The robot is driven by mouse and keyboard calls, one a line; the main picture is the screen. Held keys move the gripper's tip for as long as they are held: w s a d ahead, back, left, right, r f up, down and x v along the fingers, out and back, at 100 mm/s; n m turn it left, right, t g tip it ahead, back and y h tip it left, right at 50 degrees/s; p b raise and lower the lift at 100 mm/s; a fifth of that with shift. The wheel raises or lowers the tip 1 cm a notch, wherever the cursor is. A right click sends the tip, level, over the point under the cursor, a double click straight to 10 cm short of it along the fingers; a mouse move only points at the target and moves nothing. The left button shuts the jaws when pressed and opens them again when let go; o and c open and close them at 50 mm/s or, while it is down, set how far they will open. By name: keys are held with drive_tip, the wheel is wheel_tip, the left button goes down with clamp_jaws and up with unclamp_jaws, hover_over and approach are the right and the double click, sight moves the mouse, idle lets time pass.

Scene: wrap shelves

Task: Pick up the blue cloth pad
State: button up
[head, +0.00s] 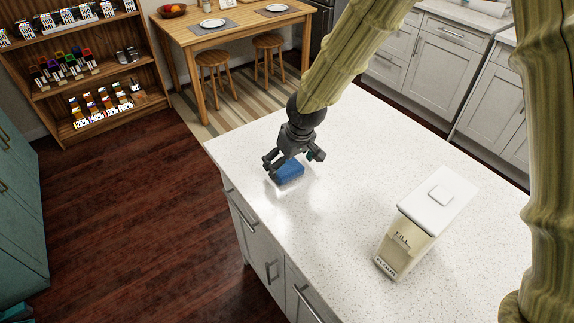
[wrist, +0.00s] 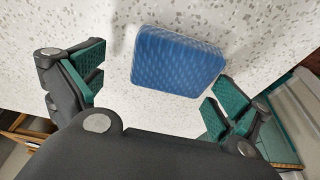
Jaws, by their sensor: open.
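The blue cloth pad (head: 289,171) lies on the white speckled countertop (head: 345,180), near the corner of the island. In the wrist view the pad (wrist: 178,62) is a rounded, textured blue block, a little beyond the fingertips. My gripper (head: 293,162) is right above and beside the pad in the head view, and partly covers it. In the wrist view my gripper (wrist: 155,90) is open, with a green-padded finger to the left and another to the right of the pad. Nothing is held between them.
A cream container with a white lid (head: 436,200) stands on the counter to the right. The countertop between it and the pad is clear. A wooden table (head: 240,28) with stools and a wooden shelf (head: 75,60) stand farther back.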

sight(287, 171)
drive_tip(key=shift+s+f, duration=0.15)
drive_tip(key=shift+s, duration=0.45)
drive_tip(key=shift+s+r, duration=0.7)
drive_tip(key=shift+s, duration=0.35)
drive_tip(key=shift+w+f, duration=0.8)
drive_tip(key=shift+w, duration=0.2)
drive_tip(key=c, duration=0.7)
drive_tip(key=shift+w, duration=0.15)
drive_tip(key=shift+c, duration=1.3)
drive_tip(key=shift+s+a+r, duration=0.1)
drive_tip(key=shift+s+r, duration=0.3)
drive_tip(key=shift+s, duration=0.2)
drive_tip(key=shift+w+f, duration=0.1)
drive_tip(key=shift+w, duration=0.25)
drive_tip(key=shift+w+r, duration=0.1)
drive_tip(key=shift+r, duration=0.15)
drive_tip(key=v, duration=0.1)
drive_tip(key=b+v, duration=0.1)
drive_tip(key=v, duration=0.1)
drive_tip(key=shift+s+a, duration=0.25)
drive_tip(key=s+b, duration=0.1)
drive_tip(key=s, duration=0.4)
drive_tip(key=s+r+b, duration=0.1)
drive_tip(key=s, duration=0.4)
drive_tip(key=s+b, duration=0.2)
drive_tip(key=s, duration=0.3)
drive_tip(key=shift+s+d+r, duration=0.1)
drive_tip(key=shift+d+r, duration=0.1)
